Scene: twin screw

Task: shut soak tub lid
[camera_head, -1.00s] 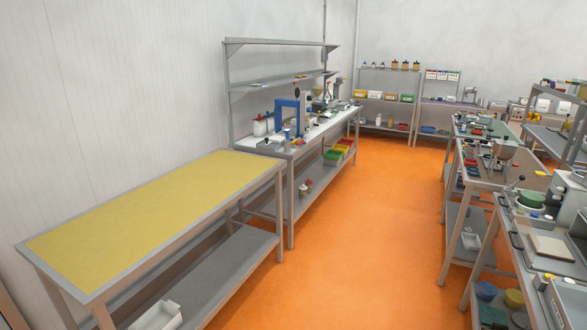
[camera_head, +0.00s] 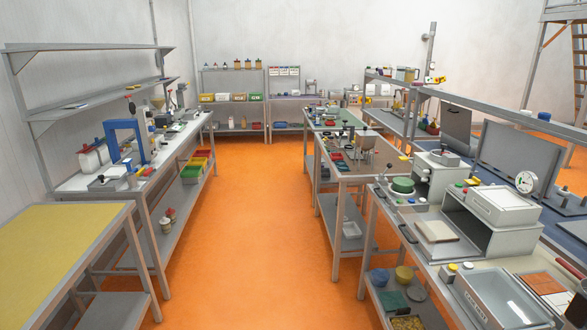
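No tub is clearly identifiable as the soak tub. A large grey upright panel (camera_head: 518,157), possibly a raised lid, stands on the blue-topped bench at the right; what lies below it is partly hidden by a grey boxy machine (camera_head: 505,215). A darker upright panel (camera_head: 456,129) stands just behind and left of it. A shallow grey open basin (camera_head: 503,300) with a label on its front sits on the near right bench. Neither of my grippers is in view.
An orange floor aisle (camera_head: 235,235) runs clear between the benches. A yellow-topped table (camera_head: 50,245) stands at the near left, with a grey workbench (camera_head: 90,183) behind it. Shelving with bins (camera_head: 232,97) stands at the back wall.

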